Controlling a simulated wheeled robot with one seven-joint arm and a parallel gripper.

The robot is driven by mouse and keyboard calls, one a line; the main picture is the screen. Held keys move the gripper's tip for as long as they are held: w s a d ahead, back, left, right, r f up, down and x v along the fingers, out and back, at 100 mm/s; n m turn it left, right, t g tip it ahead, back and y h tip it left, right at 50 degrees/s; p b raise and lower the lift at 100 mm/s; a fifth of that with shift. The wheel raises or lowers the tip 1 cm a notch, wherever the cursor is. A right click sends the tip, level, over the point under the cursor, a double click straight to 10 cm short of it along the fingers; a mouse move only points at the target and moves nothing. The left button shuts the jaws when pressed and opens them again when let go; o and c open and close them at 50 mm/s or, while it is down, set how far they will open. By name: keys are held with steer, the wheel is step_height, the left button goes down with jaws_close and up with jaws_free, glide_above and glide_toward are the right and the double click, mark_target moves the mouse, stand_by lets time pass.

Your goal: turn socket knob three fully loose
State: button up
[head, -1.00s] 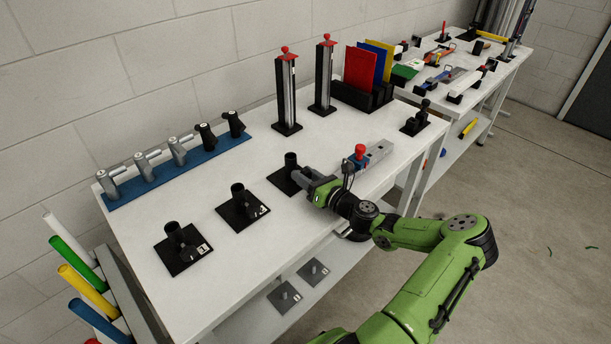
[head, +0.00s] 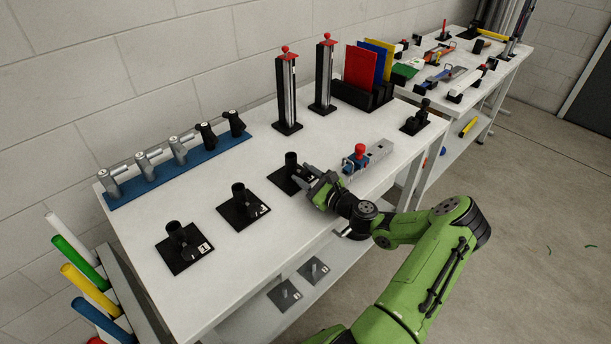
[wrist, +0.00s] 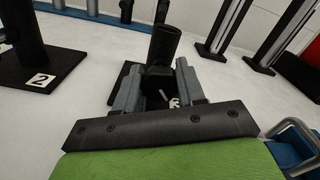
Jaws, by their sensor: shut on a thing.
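Socket three is a black upright tube on a black square plate (head: 291,160). In the wrist view the tube (wrist: 166,42) rises behind my fingers, tilted in the picture. A dark knob (wrist: 158,80) sits at its front side, between my two grey fingers. My gripper (wrist: 157,88) is shut on this knob, with a finger on each side. In the head view my gripper (head: 309,185) is low beside the front right of socket three. The label on the plate is partly hidden by my gripper. How far the knob is turned cannot be told.
Sockets two (head: 239,205) and one (head: 178,250) stand to the left. A grey block with a blue clamp and red knob (head: 356,160) is close to the right of my gripper. A blue rack (head: 175,171) holds several torch-like pieces at the back. Tabletop between is clear.

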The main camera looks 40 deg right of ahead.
steer(key=shift+r+n, duration=0.2)
steer(key=shift+n, duration=0.4)
steer(key=o, duration=1.1)
steer(key=shift+c, duration=0.2)
steer(key=shift+f, duration=0.1)
steer(key=shift+s, duration=0.3)
steer(key=s+p, duration=0.1)
steer(key=s, duration=1.4)
steer(key=shift+d, duration=0.15)
steer(key=shift+s, duration=0.1)
